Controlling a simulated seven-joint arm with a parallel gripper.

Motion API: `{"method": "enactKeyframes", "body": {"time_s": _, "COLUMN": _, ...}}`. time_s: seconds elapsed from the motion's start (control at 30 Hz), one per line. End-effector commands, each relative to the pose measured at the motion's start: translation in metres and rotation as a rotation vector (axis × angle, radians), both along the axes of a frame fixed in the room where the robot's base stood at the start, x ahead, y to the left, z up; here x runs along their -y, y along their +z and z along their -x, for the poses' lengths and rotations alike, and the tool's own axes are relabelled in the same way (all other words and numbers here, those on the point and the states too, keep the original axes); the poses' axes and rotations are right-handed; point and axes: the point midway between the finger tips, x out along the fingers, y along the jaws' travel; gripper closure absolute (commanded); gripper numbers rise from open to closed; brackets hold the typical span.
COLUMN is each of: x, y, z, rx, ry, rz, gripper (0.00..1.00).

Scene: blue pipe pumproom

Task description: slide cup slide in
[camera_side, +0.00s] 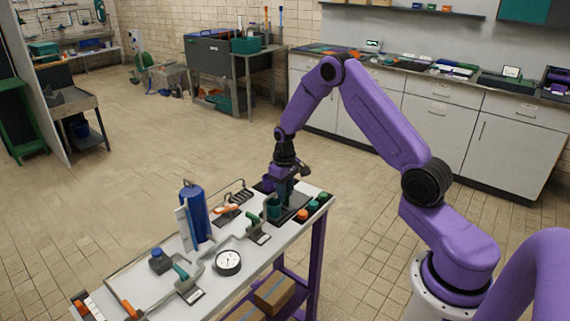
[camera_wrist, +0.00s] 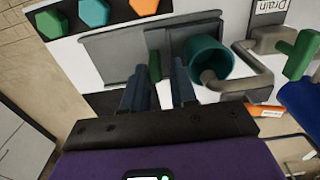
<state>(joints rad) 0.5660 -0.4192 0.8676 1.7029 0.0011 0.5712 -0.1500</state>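A teal cup (camera_wrist: 208,60) stands on a grey slide plate (camera_wrist: 105,44) in the wrist view. In the side view the cup (camera_side: 273,208) is at the far right end of the white bench, just below my gripper. A small dark green upright piece (camera_wrist: 154,66) stands left of the cup, beyond my fingertips. My gripper (camera_wrist: 158,75) points at this piece, its two fingers apart with a gap between them. No clear contact with the piece shows. In the side view my gripper (camera_side: 283,184) is low over the slide plate (camera_side: 292,214), and its fingertips are hard to make out.
Green, teal and orange hexagonal knobs (camera_wrist: 94,12) line the bench edge beside the plate. A grey pipe with a green-handled valve (camera_wrist: 300,52) and a "Drain" label lies right of the cup. A blue cylinder (camera_side: 194,212) and a round gauge (camera_side: 228,262) stand farther along the bench.

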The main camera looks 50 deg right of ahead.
Motion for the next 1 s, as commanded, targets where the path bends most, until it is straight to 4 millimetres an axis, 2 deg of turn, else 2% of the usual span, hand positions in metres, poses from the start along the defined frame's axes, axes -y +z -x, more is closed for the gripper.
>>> {"method": "enactKeyframes", "body": {"time_s": 0.6, "x": 0.001, "y": 0.126, "z": 0.0, "rx": 0.005, "ry": -0.001, "rz": 0.001, "gripper": 0.74}}
{"method": "enactKeyframes", "body": {"time_s": 0.8, "x": 0.001, "y": 0.149, "z": 0.0, "rx": 0.001, "ry": -0.002, "rz": 0.0, "gripper": 0.74}}
{"method": "enactKeyframes", "body": {"time_s": 1.0, "x": 0.001, "y": 0.156, "z": 0.001, "rx": -0.001, "ry": -0.002, "rz": 0.0, "gripper": 0.74}}
